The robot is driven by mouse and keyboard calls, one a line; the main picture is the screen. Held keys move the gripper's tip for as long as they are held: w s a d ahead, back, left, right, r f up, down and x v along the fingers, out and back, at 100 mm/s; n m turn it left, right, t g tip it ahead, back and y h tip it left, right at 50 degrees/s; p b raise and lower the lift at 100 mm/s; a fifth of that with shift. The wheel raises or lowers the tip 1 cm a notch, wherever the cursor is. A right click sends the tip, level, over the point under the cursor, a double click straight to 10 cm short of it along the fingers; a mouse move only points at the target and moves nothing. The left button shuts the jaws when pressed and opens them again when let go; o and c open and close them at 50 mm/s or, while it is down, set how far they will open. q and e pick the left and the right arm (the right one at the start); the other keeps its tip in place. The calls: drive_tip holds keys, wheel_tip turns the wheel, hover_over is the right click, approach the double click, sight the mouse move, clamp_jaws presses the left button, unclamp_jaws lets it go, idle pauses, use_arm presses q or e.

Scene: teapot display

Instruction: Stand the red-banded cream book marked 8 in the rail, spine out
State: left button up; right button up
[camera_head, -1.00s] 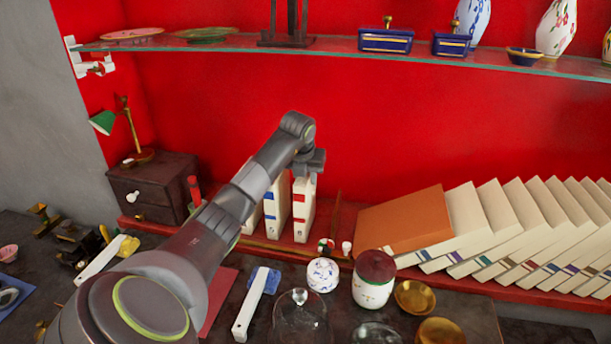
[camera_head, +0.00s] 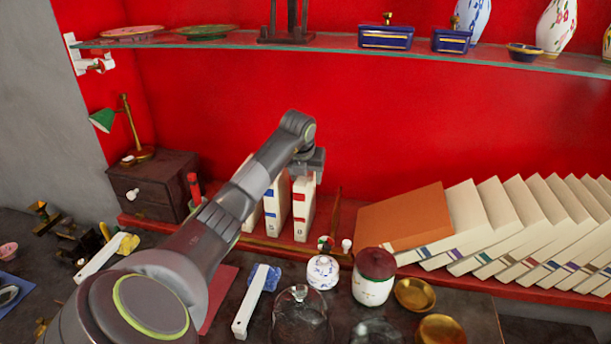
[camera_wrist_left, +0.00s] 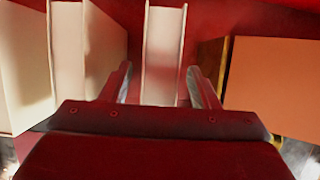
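The red-banded cream book marked 8 (camera_head: 302,212) stands upright on the red shelf, its banded spine facing out. It is next to the blue-banded cream book marked 5 (camera_head: 276,208). My left gripper (camera_head: 311,170) is at the top of the red-banded book. In the left wrist view, the fingers of my left gripper (camera_wrist_left: 160,72) are open on either side of a pale book (camera_wrist_left: 163,45), with a gap on each side. The lower part of that book is hidden by the gripper. My right gripper is not in view.
An orange book (camera_head: 400,222) and several cream books (camera_head: 520,225) lean in a row to the right. A wooden upright (camera_head: 336,212) stands right of the book marked 8. A lidded jar (camera_head: 373,290) and brass bowls (camera_head: 415,294) stand in front. A glass shelf (camera_head: 350,46) runs above.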

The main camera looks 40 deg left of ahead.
use_arm(q)
drive_tip(key=shift+f, duration=0.15)
drive_tip(key=b+v, duration=0.3)
drive_tip(key=v, duration=0.8)
drive_tip(key=shift+w+a, duration=0.1)
drive_tip(key=p+v, duration=0.5)
drive_tip(key=v, duration=0.1)
drive_tip(key=shift+r+p, duration=0.3)
drive_tip(key=shift+f, duration=0.1)
